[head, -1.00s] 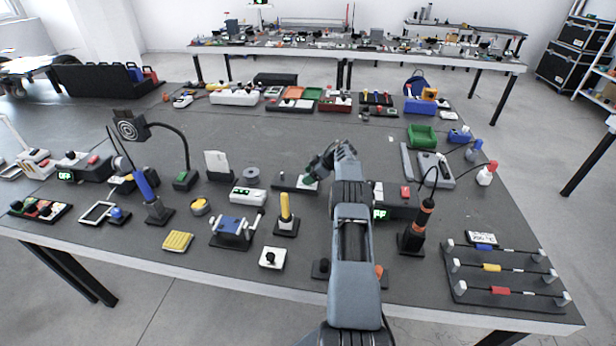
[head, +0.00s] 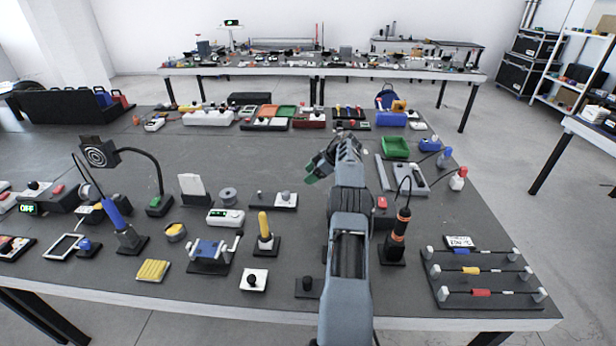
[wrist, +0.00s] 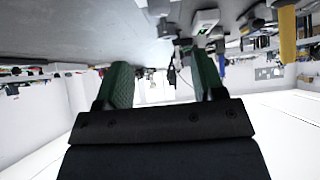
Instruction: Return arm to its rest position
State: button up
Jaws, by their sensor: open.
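My gripper (head: 314,176) is raised above the dark table (head: 300,215) in the head view, with its green fingertips pointing left. In the wrist view my gripper (wrist: 163,88) shows two green fingers spread apart with nothing between them. My grey arm reaches up from the bottom of the head view and hides part of the table behind it. The wrist view appears upside down, with the tabletop at the top.
A black base with a white block (head: 286,200) lies left of my gripper. A yellow-handled device (head: 264,228) stands nearer the front. A black and orange tool in a stand (head: 397,235) is close on my arm's right. A rack with coloured sliders (head: 480,270) lies front right.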

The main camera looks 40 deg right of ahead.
dwell(0.5)
jog(key=w+d+r+m+t+h, duration=0.3)
jog(key=w+d+m+t+h, duration=0.3)
jog(key=h, duration=0.4)
jog(key=s+a+r+m+g+y, duration=0.1)
jog(key=s+a+r+g, duration=0.1)
jog(key=s+a, duration=0.9)
jog(key=s+a+r+m+g+y, duration=0.1)
jog(key=s+a+r+g, duration=0.1)
jog(key=s+a, duration=0.9)
jog(key=s+a+r+m+g+y, duration=0.1)
jog(key=s+a+g, duration=0.3)
jog(key=s+a, duration=0.7)
jog(key=a+r, duration=0.1)
jog(key=a, duration=1)
jog(key=shift+s+g, duration=0.3)
